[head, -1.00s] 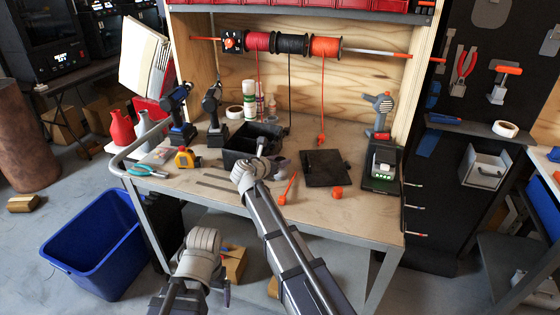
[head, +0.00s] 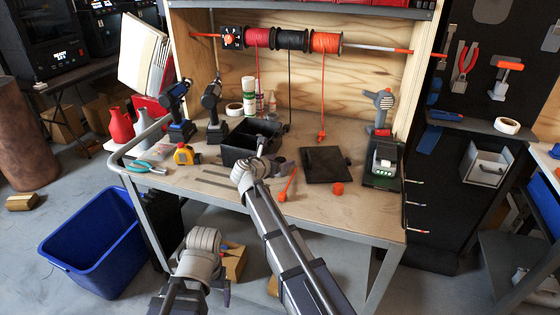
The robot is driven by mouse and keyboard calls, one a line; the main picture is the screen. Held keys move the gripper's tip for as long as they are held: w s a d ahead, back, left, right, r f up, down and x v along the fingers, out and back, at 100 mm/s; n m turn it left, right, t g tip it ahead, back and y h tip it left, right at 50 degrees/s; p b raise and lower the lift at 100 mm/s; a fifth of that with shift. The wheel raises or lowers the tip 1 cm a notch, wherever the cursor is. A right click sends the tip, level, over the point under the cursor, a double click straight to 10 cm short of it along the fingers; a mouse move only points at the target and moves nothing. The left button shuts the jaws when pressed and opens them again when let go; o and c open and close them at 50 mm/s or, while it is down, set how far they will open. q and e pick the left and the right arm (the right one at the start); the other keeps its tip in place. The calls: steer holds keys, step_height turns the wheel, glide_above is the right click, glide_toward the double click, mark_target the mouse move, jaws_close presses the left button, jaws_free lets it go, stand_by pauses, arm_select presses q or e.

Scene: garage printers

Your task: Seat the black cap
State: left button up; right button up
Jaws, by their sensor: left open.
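I cannot single out the black cap for certain. A black block with white spots and a red-orange centre (head: 231,38) sits on the rod at the left of the spools. My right gripper (head: 277,166) is over the workbench (head: 230,190), just in front of the black open bin (head: 237,157). Its wrist hides most of its fingers, so its jaws and any held thing cannot be made out. My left gripper (head: 224,292) is low in front of the bench, away from the bench top. It is open, mostly hidden behind its wrist.
Red, black and orange spools (head: 326,41) hang on the rod. A black mat (head: 325,165), orange pieces (head: 338,188), drills (head: 177,110) and a yellow tape measure (head: 184,154) are on the bench. A blue bin (head: 95,245) stands on the floor at left.

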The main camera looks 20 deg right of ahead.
steer(key=shift+a, duration=0.1)
steer(key=p+v, duration=0.3)
steer(key=v, duration=0.4)
steer(key=shift+s+a+r, duration=0.15)
steer(key=shift+s+r, duration=0.05)
steer(key=shift+s, duration=0.05)
stand_by(0.4)
steer(key=shift+w+d+f+b, duration=0.3)
steer(key=shift+w, duration=0.1)
steer(key=b+x, duration=0.2)
steer(key=x, duration=0.5)
steer(key=shift+b, duration=0.35)
steer(key=shift+s+r+p, duration=0.15)
steer(key=shift+r+p, duration=0.45)
steer(key=shift+p, duration=0.05)
